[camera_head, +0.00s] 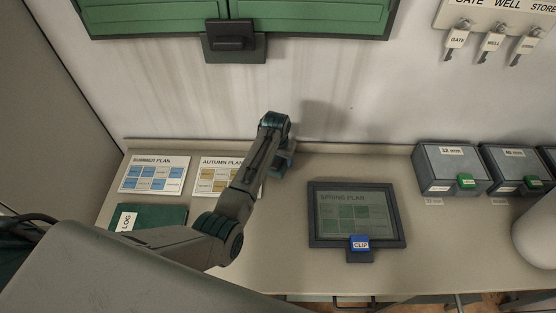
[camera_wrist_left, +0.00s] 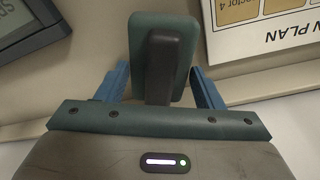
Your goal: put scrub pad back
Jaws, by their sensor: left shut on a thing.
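The scrub pad (camera_wrist_left: 183,92) is a teal, rounded rectangular block with a dark upright handle (camera_wrist_left: 160,65) in the left wrist view. My left gripper (camera_wrist_left: 160,78) is shut on it, with a blue finger at each side of the pad. In the head view my left gripper (camera_head: 284,158) is over the back of the bench, close to the wall and just right of the autumn plan card. My own arm mostly hides the pad there. I cannot tell whether the pad touches the bench. My right gripper is not in view.
The summer plan card (camera_head: 155,174), autumn plan card (camera_head: 215,188) and green log book (camera_head: 165,214) lie left. A framed spring plan (camera_head: 313,226) with a blue clip (camera_head: 360,243) lies right. Grey boxes (camera_head: 435,165) stand farther right. A dark bracket (camera_head: 258,48) sits under the green cabinet (camera_head: 150,18).

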